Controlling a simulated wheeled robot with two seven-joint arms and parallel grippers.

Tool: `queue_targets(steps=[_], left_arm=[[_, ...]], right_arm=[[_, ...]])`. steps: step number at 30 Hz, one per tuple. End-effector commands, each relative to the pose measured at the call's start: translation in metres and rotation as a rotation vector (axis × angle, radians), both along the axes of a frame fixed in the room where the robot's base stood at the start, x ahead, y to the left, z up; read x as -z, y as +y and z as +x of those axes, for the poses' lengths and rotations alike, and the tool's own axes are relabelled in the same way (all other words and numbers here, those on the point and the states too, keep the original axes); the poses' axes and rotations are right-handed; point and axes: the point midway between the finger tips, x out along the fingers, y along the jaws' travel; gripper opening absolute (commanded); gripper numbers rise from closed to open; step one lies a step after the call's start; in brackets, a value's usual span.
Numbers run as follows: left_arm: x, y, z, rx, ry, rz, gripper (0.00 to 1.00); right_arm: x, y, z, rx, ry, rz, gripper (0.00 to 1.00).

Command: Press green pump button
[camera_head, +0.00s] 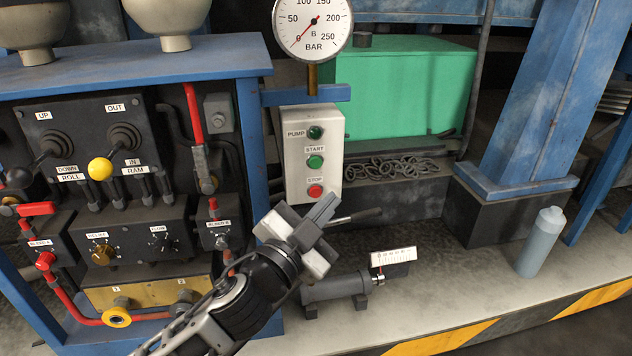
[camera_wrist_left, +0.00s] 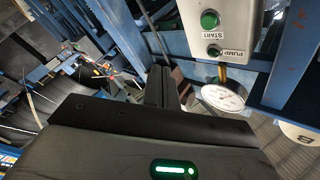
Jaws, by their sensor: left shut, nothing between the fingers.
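A pale grey pump box (camera_head: 329,150) hangs below the pressure gauge. It carries a dark green PUMP lamp (camera_head: 315,132), a green START button (camera_head: 315,162) and a red STOP button (camera_head: 315,190). In the left wrist view the START button (camera_wrist_left: 210,19) and the PUMP light (camera_wrist_left: 214,51) show upside down at the top right. My left gripper (camera_head: 324,208) is shut and empty, just below the STOP button in the picture. Its closed fingers (camera_wrist_left: 158,86) point up in the wrist view, left of the box. I cannot tell its exact distance from the box. My right gripper is not in view.
The gauge (camera_head: 313,28) is above the box. A black lever panel (camera_head: 95,140) with a yellow knob (camera_head: 100,169) stands left. A green tank (camera_head: 405,90) and chain (camera_head: 390,168) are behind.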

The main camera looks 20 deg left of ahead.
Motion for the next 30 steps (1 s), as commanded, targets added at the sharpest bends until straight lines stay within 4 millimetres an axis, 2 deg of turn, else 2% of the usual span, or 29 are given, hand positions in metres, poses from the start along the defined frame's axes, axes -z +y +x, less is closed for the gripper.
queue_targets(steps=[11, 24, 30], left_arm=[[0.0, 0.002, 0.004, 0.0, 0.002, 0.001, 0.0], [-0.001, 0.032, 0.054, -0.003, 0.001, 0.002, 0.0], [-0.001, 0.04, 0.07, -0.001, 0.003, 0.0, 0.0]], right_arm=[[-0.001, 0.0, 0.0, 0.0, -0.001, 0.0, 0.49], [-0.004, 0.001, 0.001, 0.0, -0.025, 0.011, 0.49], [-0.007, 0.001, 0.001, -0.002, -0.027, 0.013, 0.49]])
